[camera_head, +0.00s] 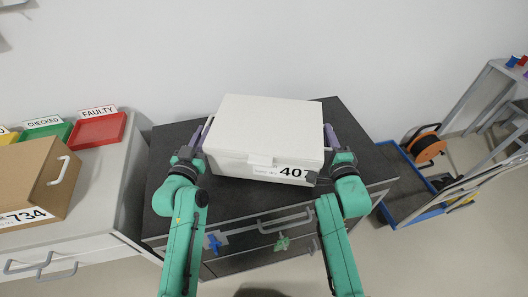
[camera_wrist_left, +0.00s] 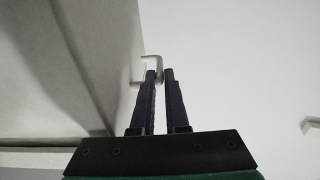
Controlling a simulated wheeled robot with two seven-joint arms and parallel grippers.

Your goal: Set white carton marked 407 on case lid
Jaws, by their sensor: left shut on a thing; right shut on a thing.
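The white carton marked 407 (camera_head: 265,128) is level between my two grippers in the head view, over the dark grey case lid (camera_head: 358,140). I cannot tell whether its underside touches the lid. My left gripper (camera_head: 206,132) is shut on the carton's left handle; in the left wrist view the fingers (camera_wrist_left: 160,78) close on the pale handle (camera_wrist_left: 152,66), with the carton wall (camera_wrist_left: 75,70) to the left. My right gripper (camera_head: 329,133) is shut at the carton's right side, its handle hidden by the fingers.
A counter at left holds a brown carton marked 734 (camera_head: 38,185), a red tray (camera_head: 98,131) marked faulty and a green tray (camera_head: 44,132) marked checked. At right are a blue-edged trolley (camera_head: 410,180) and an orange cable reel (camera_head: 427,149). A white wall stands behind.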

